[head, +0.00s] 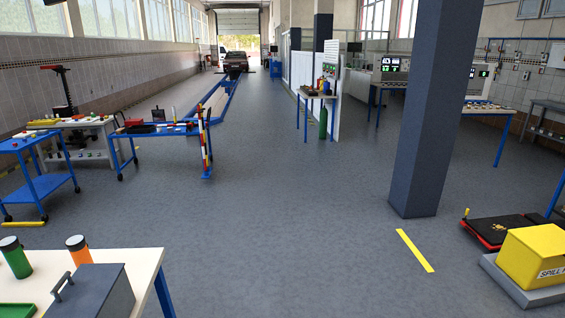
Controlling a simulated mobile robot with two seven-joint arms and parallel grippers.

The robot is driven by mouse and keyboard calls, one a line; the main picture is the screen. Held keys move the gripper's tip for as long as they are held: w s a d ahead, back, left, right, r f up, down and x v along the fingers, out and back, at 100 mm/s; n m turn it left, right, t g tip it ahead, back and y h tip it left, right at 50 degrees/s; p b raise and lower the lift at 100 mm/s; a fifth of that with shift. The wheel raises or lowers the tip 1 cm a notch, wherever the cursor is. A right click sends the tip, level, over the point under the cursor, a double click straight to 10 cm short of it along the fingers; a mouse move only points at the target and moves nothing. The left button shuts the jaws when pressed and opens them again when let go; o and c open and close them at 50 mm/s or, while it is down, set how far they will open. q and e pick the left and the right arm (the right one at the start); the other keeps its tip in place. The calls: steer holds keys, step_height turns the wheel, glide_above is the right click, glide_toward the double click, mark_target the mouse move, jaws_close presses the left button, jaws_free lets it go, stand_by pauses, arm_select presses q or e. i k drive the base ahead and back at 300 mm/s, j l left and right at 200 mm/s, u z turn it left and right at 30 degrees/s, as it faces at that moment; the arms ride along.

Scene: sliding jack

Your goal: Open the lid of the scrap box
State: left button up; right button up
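A dark grey box (105,292) with a bar handle (63,287) on its flat top stands on a pale table at the bottom left. It looks like the scrap box, though I see no label on it. Its top appears shut, and the bottom of the frame cuts off its lower part. Neither of my grippers is in view.
The white table (146,258) also holds a green container (17,260), an orange container (79,252) and a green tray (16,311). A yellow spill box (535,255) sits low at the right. A dark pillar (428,130) stands right of centre. The middle floor is clear.

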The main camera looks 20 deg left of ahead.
mark_target(85, 293)
steer(key=i+j+u, duration=0.25)
steer(key=i, duration=0.45)
steer(key=i+l+u, duration=0.1)
steer(key=i+u, duration=0.2)
steer(key=i, duration=0.45)
steer(key=i+l+u, duration=0.15)
steer(key=i+u, duration=0.15)
steer(key=i, duration=0.15)
steer(key=i+l+u, duration=0.3)
steer(key=i, duration=0.15)
steer(key=j+u, duration=0.1)
steer(key=u, duration=1.7)
